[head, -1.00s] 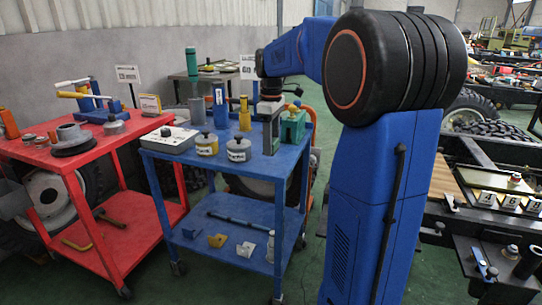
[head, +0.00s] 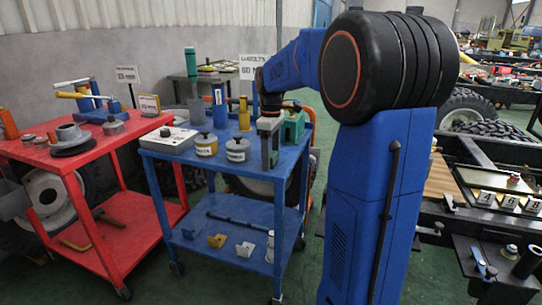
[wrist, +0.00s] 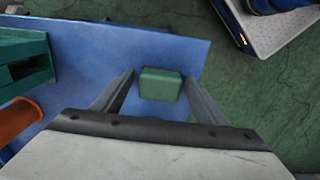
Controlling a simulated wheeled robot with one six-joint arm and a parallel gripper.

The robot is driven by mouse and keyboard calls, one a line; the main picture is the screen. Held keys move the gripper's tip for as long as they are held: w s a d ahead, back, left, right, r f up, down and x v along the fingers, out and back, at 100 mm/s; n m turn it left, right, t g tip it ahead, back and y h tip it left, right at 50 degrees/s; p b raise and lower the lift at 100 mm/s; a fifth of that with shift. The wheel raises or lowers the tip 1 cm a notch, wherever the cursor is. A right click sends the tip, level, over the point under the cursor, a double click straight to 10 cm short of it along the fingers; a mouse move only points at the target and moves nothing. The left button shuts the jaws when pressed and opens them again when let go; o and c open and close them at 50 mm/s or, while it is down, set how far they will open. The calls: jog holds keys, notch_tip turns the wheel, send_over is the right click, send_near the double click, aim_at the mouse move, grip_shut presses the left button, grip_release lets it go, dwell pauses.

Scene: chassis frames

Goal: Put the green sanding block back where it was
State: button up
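The green sanding block (wrist: 160,84) is a small box in the wrist view, between the tips of my two fingers. A narrow strip shows between the block and each finger, so my gripper (wrist: 160,82) looks open around it. Behind the block is the blue cart top (wrist: 110,42), close to its edge; I cannot tell whether the block rests on it. In the head view my gripper (head: 272,162) points down at the right front corner of the blue cart (head: 185,159). The block is too small to make out clearly there.
A green clamp-like tool (head: 293,126) stands close beside my gripper, behind it. Two labelled jars (head: 238,150), a white box (head: 169,139) and upright tools share the cart top. A red cart (head: 95,150) stands to the left.

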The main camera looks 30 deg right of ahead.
notch_tip(320, 180, up, 12)
jog(key=shift+r, duration=0.15)
dwell(0.7)
jog(key=s+a+f+m+t, duration=0.1)
jog(key=s+a+f, duration=0.4)
jog(key=s, duration=0.5)
jog(key=s+a+f+m+t, duration=0.2)
jog(key=s+a+f+m, duration=0.2)
jog(key=s+f, duration=0.3)
jog(key=s+a+f+m+t, duration=0.1)
jog(key=s+a+f, duration=0.5)
jog(key=s, duration=0.7)
jog(key=shift+a+m+t, duration=0.4)
jog(key=shift+m, duration=0.4)
